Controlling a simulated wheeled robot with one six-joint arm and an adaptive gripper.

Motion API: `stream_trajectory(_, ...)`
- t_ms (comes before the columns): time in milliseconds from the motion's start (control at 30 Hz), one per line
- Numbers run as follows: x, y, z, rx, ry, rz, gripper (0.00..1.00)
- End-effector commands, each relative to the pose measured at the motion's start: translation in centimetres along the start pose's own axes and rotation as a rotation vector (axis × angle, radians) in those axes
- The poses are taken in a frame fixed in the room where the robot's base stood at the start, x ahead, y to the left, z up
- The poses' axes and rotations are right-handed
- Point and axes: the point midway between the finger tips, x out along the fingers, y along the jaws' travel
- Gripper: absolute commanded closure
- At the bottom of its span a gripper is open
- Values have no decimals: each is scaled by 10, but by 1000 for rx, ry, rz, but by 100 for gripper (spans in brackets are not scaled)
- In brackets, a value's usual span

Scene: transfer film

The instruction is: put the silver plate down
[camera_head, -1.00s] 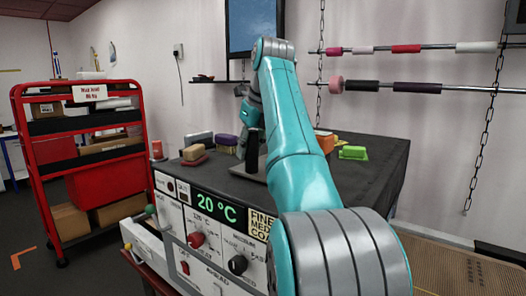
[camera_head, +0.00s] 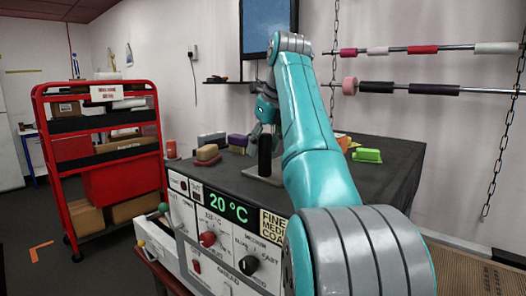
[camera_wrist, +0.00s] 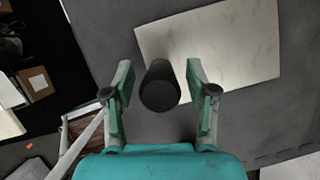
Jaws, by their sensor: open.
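The silver plate (camera_wrist: 235,45) lies on the dark worktop and shows as a pale flat sheet in the wrist view. Its thick black handle (camera_wrist: 160,88) stands up from it. In the head view, the handle (camera_head: 265,157) stands upright, and a sliver of the plate (camera_head: 262,178) shows at its foot, the rest hidden by my arm. My gripper (camera_wrist: 160,86) is open, one green finger on each side of the handle with a gap on both sides. In the head view, my gripper (camera_head: 266,112) is just above the handle, partly hidden by my arm.
The dark worktop (camera_head: 385,170) tops a cabinet with knobs and a 20 °C display (camera_head: 228,207). Several brushes and blocks, including a brown one (camera_head: 207,153) and a green one (camera_head: 367,155), lie toward its edges. A red shelf cart (camera_head: 100,150) stands at the left.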

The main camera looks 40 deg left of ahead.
Motion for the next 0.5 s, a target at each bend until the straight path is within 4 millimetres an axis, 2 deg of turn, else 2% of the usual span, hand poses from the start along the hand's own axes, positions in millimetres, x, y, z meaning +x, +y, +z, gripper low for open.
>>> stream_trajectory(300,-66,0,0,1,0,-1,43)
stream_trajectory(500,-92,0,0,1,0,0,43)
